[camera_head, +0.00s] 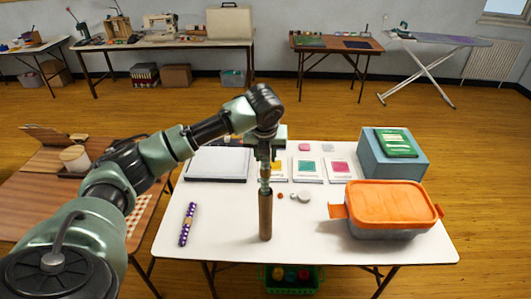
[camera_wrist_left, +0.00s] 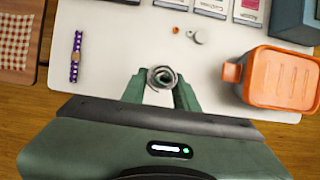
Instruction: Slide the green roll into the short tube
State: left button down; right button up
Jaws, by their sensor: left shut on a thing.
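My left gripper (camera_head: 265,178) points straight down over the white table (camera_head: 225,245). In the left wrist view its two green fingers (camera_wrist_left: 161,92) close on a rolled sheet (camera_wrist_left: 162,77), seen end-on as a grey-green spiral. A brown tube (camera_head: 265,216) stands upright directly below the fingers in the head view. The roll is mostly hidden by the fingers, and I cannot tell whether its lower end is inside the tube or just above it. My right gripper is not in view.
A purple dotted roll (camera_head: 187,224) lies to the left. An orange-lidded box (camera_head: 392,208) and a blue box (camera_head: 407,165) with a green pack stand to the right. Flat packets (camera_head: 308,168) and small round pieces (camera_head: 303,197) lie behind. The table's front is clear.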

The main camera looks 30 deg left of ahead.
aim_at(265, 181)
pick_arm(q)
jog(key=shift+f, duration=0.3)
dwell(0.4)
jog(key=shift+f+b, duration=0.3)
jog(key=shift+f, duration=0.8)
jog(key=shift+f, duration=0.1)
jog(key=shift+f+b, duration=1.15)
jog(key=shift+f, duration=3.2)
jog(key=c, duration=1)
grip_release()
